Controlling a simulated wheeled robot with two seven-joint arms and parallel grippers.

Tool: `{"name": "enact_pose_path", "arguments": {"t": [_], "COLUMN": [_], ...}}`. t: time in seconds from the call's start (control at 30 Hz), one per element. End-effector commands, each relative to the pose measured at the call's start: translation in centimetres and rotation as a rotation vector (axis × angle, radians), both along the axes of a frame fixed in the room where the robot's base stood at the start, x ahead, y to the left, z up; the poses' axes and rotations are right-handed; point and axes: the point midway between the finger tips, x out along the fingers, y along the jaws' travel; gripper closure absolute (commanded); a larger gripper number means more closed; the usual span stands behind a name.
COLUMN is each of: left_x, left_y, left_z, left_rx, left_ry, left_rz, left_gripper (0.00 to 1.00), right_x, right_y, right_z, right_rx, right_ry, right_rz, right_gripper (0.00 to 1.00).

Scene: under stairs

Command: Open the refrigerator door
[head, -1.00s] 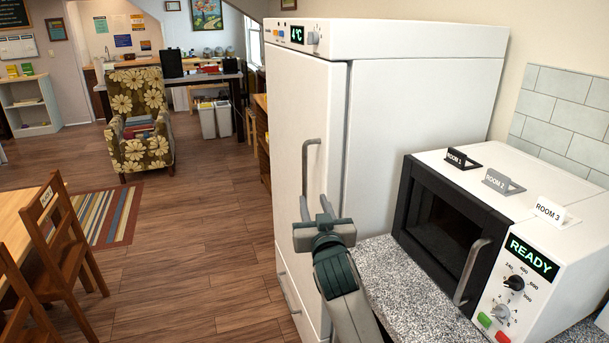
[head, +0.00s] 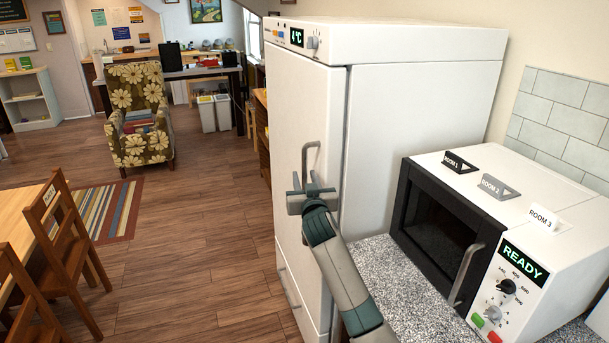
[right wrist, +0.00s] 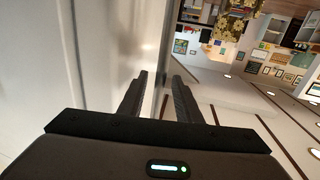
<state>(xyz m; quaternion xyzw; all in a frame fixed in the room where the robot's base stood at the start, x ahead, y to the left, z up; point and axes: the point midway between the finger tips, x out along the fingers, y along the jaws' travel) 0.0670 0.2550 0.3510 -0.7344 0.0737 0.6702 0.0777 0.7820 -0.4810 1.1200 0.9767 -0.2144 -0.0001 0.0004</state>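The white refrigerator (head: 420,120) stands against the wall, its door (head: 300,110) shut. The door carries a grey vertical bar handle (head: 312,150). My right gripper (head: 304,180) is at the lower part of this handle. In the right wrist view, its two dark fingers (right wrist: 160,90) are apart, one on each side of the handle bar (right wrist: 163,60), with a gap still visible. The gripper hides the handle's lower end in the head view. My left gripper is not in view.
A microwave (head: 440,225) showing READY sits on the speckled counter (head: 385,270) right of the refrigerator. A lower drawer (head: 290,285) is beneath the door. The wooden floor (head: 200,240) left of the refrigerator is clear up to the table and chairs (head: 65,240).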

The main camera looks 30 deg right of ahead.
Motion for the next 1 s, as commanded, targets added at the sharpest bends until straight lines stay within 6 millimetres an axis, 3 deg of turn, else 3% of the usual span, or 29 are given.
{"name": "enact_pose_path", "arguments": {"t": [0.47, 0.6, 0.63, 1.0], "left_x": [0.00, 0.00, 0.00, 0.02], "left_y": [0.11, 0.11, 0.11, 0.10], "left_z": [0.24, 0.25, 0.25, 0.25], "left_rx": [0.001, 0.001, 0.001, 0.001], "left_ry": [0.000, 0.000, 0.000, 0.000], "left_rz": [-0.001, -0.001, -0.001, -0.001], "left_gripper": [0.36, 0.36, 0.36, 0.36], "right_x": [0.85, 0.84, 0.84, 0.84], "right_y": [-0.40, -0.40, -0.40, -0.39], "right_z": [-0.04, -0.04, -0.04, -0.05], "right_rx": [0.001, 0.001, 0.001, 0.001], "right_ry": [0.000, 0.000, 0.000, 0.000], "right_rz": [0.000, 0.000, 0.000, 0.000], "right_gripper": [0.69, 0.98, 1.00, 1.00]}}
